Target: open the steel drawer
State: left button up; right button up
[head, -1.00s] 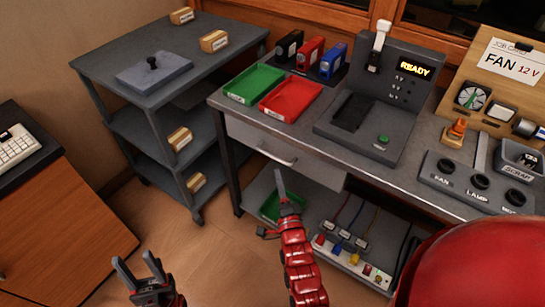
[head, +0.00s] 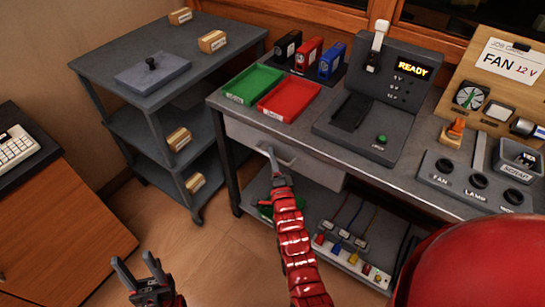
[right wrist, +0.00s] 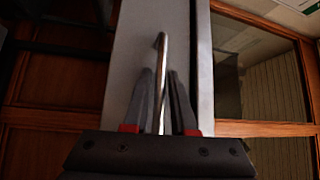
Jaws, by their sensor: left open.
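The steel drawer (head: 300,155) is a light grey front under the workbench's left end, and it looks closed. Its bar handle (head: 287,161) is partly covered by my right gripper (head: 272,158). In the right wrist view, the handle (right wrist: 161,60) runs between the two fingers of my right gripper (right wrist: 160,95). The fingers lie on either side of the bar, with narrow gaps, and look open. My left gripper (head: 137,270) is open and empty at the lower left, far from the drawer.
The workbench (head: 405,170) carries a green tray (head: 252,84), a red tray (head: 289,101) and a dark test machine (head: 375,100). A lower shelf (head: 310,215) holds coloured connectors. A grey shelf cart (head: 110,60) stands left, with open floor between.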

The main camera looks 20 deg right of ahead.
grip_shut()
dwell(1.1)
